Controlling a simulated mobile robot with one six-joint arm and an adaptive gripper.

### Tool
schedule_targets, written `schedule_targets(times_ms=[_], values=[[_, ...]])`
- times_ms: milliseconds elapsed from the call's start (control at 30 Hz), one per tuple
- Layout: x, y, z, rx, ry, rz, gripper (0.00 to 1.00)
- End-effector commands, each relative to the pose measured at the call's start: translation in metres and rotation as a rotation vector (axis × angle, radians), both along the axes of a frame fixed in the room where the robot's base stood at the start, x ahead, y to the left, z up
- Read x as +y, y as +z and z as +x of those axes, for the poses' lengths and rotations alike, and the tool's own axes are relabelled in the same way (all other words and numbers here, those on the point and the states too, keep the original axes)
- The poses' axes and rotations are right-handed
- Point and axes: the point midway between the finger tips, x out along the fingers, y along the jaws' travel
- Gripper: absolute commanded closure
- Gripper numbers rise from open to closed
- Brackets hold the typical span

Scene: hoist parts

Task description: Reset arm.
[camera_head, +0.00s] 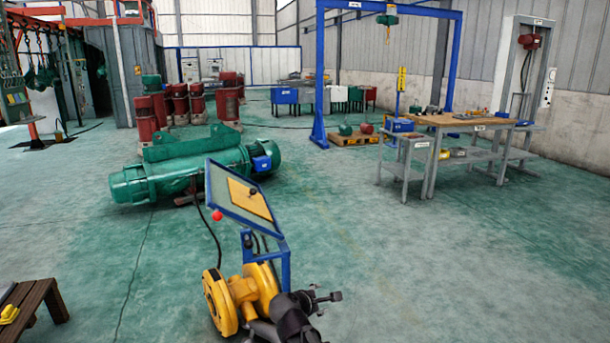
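My gripper (328,299) is at the bottom centre, at the end of my dark arm, pointing right. It is small and dark here, and I cannot tell whether its fingers are open or shut. No object shows in it. Yellow rounded housings (240,296) sit just left of the arm. A tilted panel (240,194) with a blue frame and a yellow sheet stands behind them, with a red ball-shaped knob (217,215) at its left. The lower part of the arm is cut off by the picture's bottom edge.
A large green hoist (195,165) lies on the floor behind the panel. A wooden-topped workbench (465,120) stands at the right, near a blue gantry (318,75). A brown wooden bench (32,298) is at lower left. The green floor at right is clear.

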Motion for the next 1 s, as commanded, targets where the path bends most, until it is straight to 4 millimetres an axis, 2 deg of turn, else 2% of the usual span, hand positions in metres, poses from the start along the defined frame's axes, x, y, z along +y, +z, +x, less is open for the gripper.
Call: schedule_targets(times_ms=[33,100,200,400,600,1000], values=[[-0.019,-0.009,-0.009,0.011,-0.079,0.080,0.22],[-0.040,-0.021,-0.020,0.027,-0.195,0.200,0.22],[-0.066,-0.038,-0.037,0.048,-0.366,0.363,0.22],[-0.103,-0.067,-0.078,0.091,-0.721,0.661,0.22],[-0.121,-0.083,-0.114,0.134,-1.042,0.888,0.22],[-0.131,-0.091,-0.156,0.203,-1.426,1.111,0.22]])
